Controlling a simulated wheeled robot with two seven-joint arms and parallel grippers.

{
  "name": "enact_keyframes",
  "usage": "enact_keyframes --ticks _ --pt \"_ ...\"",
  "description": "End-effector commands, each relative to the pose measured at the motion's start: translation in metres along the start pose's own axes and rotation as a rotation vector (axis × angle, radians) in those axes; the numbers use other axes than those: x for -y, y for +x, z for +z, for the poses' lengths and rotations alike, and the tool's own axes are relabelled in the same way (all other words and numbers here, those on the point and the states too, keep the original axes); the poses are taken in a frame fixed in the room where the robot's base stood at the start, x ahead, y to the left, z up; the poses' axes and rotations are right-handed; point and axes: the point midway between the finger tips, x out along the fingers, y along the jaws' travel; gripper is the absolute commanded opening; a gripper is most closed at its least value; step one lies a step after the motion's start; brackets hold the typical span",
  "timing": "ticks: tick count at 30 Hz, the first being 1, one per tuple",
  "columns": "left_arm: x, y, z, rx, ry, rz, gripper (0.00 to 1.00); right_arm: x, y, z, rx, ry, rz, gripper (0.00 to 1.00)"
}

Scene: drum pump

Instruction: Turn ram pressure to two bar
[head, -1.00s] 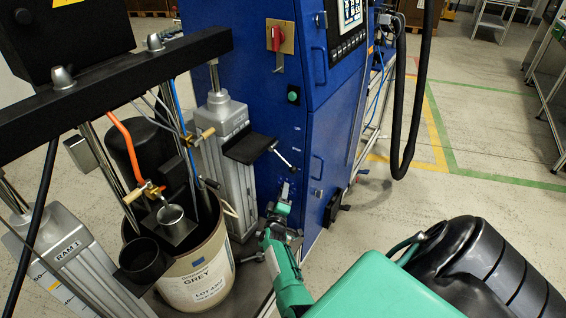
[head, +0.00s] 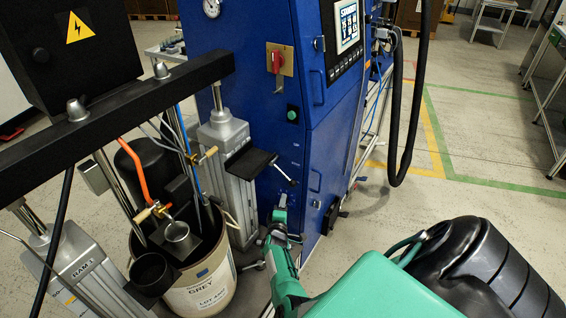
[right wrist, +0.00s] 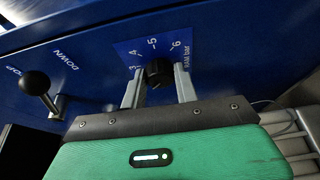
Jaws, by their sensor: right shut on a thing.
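The ram pressure knob (right wrist: 159,72) is a small black round knob on a blue scale plate marked "RAM bar" (right wrist: 187,58), with numbers such as 5 and 6 around it. My right gripper (right wrist: 158,82) has its two grey fingers on either side of the knob and is shut on it. Where the knob points cannot be read clearly. In the head view my right gripper (head: 279,219) is at the lower front of the blue cabinet (head: 245,90), and the knob is hidden there. My left gripper is not in view.
A lever with a black ball (right wrist: 36,84), by the word DOWN, stands left of the knob. In the head view a lever (head: 285,172), a black shelf (head: 251,163) and a grey ram column (head: 226,150) are near the gripper. A drum (head: 208,285) stands at lower left.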

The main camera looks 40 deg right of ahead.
Motion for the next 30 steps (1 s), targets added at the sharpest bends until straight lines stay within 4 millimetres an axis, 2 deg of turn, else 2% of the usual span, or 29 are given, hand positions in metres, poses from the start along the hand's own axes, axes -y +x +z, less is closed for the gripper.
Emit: enact_keyframes --ticks 19,20,22,30 --pt "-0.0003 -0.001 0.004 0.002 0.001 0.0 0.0 0.0009 -0.0006 -0.0011 -0.002 -0.026 -0.013 0.08" --pt "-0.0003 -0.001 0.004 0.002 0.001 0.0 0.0 0.0008 -0.0006 -0.001 -0.002 -0.026 -0.013 0.36" --pt "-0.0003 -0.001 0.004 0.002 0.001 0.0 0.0 0.0007 -0.0005 -0.0009 -0.001 -0.026 -0.013 0.5" --pt "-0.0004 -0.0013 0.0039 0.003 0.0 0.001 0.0 0.0001 -0.0001 -0.0001 0.0 -0.026 -0.011 0.51"
